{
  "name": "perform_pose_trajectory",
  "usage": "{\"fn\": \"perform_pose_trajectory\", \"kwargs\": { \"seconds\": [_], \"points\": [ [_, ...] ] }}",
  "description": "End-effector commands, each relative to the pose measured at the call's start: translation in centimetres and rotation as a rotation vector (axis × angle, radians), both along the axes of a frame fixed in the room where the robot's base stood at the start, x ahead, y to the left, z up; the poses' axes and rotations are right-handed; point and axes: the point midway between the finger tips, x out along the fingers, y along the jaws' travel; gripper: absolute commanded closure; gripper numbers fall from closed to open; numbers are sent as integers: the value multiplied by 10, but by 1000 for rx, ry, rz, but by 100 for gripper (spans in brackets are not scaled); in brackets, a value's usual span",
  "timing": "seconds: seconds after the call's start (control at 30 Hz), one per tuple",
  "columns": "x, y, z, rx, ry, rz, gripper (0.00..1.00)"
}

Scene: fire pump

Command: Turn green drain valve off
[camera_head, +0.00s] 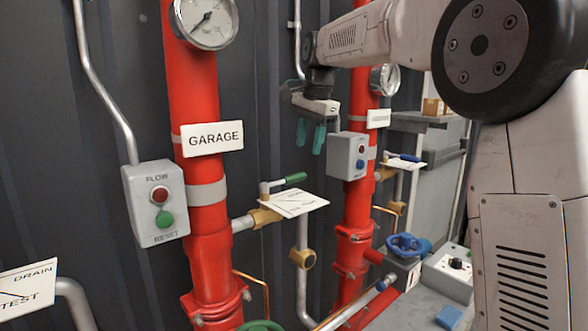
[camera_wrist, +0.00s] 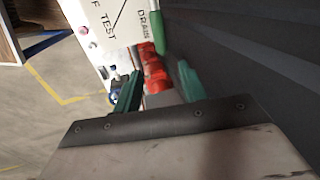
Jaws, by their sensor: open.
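The green drain valve handle (camera_head: 283,181) is a short green lever on a brass fitting (camera_head: 262,217) that branches from the left red pipe. It points to the right, over a white plate (camera_head: 296,204). In the wrist view the green handle (camera_wrist: 156,35) is at the top, beside the plate (camera_wrist: 118,28) marked TEST and DRAIN. My gripper (camera_head: 311,142) is above and a little right of the handle in the head view, its green fingers pointing down. It is open and empty, apart from the handle. Its fingers (camera_wrist: 160,68) also show in the wrist view.
A red pipe (camera_head: 195,110) carries the GARAGE sign (camera_head: 211,138) and a gauge (camera_head: 207,20). A grey FLOW/RESET box (camera_head: 156,203) hangs at left. A second red pipe has a blue lever (camera_head: 404,157) and a blue wheel (camera_head: 405,245). The dark wall is close behind.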

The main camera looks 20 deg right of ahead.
Motion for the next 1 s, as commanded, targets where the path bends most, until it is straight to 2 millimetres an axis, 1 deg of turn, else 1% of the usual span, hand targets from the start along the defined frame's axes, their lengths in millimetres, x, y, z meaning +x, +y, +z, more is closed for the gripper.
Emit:
{"fn": "perform_pose_trajectory", "kwargs": {
  "seconds": [0.03,0.13,0.23,0.3,0.5,0.63,0.8,1.0],
  "points": [
    [-1,9,-3,6,10,-17,59],
    [-1,23,-6,13,16,-36,59],
    [1,31,-16,14,18,-35,59],
    [3,33,-27,13,19,-32,59],
    [9,37,-58,13,18,-30,59],
    [11,37,-72,13,16,-30,59],
    [13,37,-80,14,15,-31,59],
    [13,36,-80,13,15,-32,59]
  ]
}}
